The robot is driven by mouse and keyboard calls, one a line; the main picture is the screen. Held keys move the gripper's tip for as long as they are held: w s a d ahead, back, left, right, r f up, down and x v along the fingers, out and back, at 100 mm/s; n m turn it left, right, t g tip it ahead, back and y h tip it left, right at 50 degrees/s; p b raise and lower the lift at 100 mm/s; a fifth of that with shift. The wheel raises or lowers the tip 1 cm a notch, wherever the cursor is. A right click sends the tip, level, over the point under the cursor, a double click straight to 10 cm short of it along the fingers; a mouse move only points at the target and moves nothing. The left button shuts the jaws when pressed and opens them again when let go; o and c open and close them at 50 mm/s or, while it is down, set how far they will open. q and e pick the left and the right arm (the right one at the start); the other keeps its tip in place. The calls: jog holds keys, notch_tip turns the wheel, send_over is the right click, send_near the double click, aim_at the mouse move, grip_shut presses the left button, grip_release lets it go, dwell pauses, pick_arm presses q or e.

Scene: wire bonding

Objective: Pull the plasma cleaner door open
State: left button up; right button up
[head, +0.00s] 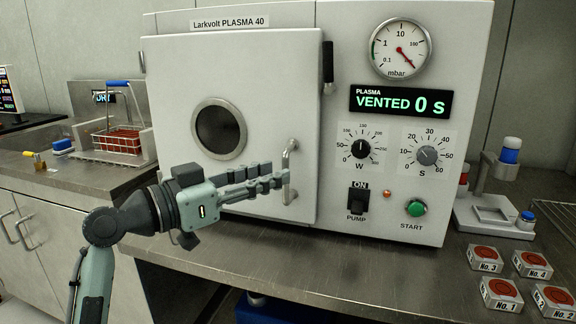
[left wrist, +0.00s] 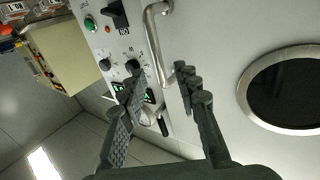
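The plasma cleaner door (head: 265,80) is a pale slab with a round dark window, and it looks closed against the cabinet. Its upright metal handle (head: 287,165) is near the right edge; it also shows in the left wrist view (left wrist: 154,36). My left gripper (head: 280,182) reaches in from the left at the handle's lower part. In the left wrist view my left gripper (left wrist: 160,82) has its fingers apart, with the handle's end between the tips, closer to the right finger. Contact cannot be told. My right gripper is out of view.
The control panel reads VENTED 0 S on its display (head: 401,102). A black lever (head: 328,66) is beside the door's upper right edge. Several numbered blocks (head: 500,293) lie at the right of the steel bench (head: 350,270). A wire basket (head: 120,140) stands at the left.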

aim_at(286, 202)
pick_arm(q)
jog(key=x, duration=0.3)
jog(key=shift+w+d, duration=0.4)
jog(key=shift+d, duration=0.1)
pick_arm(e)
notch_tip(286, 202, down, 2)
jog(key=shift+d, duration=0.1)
pick_arm(q)
grip_shut()
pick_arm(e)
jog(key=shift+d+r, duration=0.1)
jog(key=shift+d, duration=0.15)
